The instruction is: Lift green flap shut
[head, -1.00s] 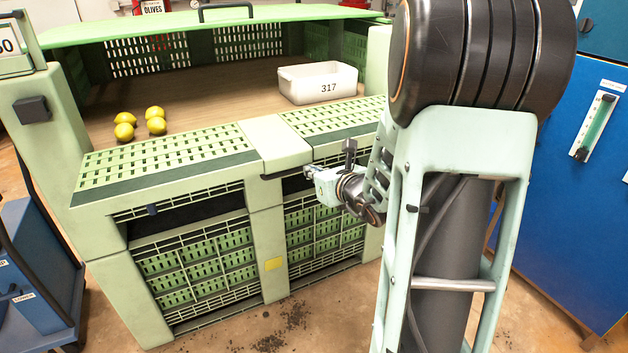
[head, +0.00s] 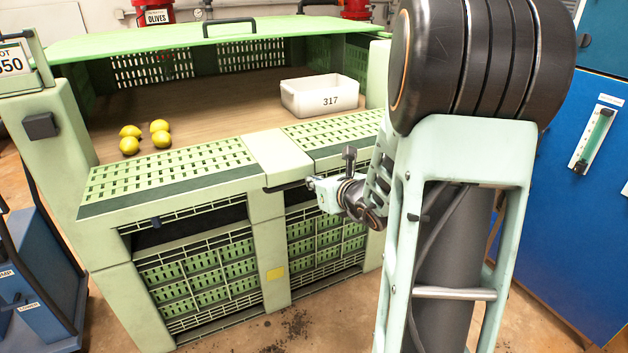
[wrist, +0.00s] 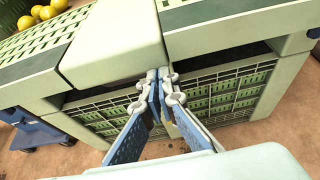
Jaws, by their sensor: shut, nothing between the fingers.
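A large pale green slatted bin fills the left and middle of the head view. Its front has two slatted green panels, left (head: 200,270) and right (head: 325,235), with a dark gap above the left one. Two slatted ledges, left (head: 170,172) and right (head: 335,135), lie flat above them. I cannot tell which part is the flap. My gripper (head: 312,184) is shut and empty in front of the bin, near the middle post (head: 270,235). In the wrist view its fingertips (wrist: 160,78) are together, below the cream block (wrist: 115,45); contact is unclear.
Several yellow fruits (head: 145,136) and a white bin marked 317 (head: 320,97) sit on the brown surface behind the ledges. A green top with a black handle (head: 230,22) spans the back. A blue cart (head: 45,280) is left; a blue cabinet (head: 570,230) right.

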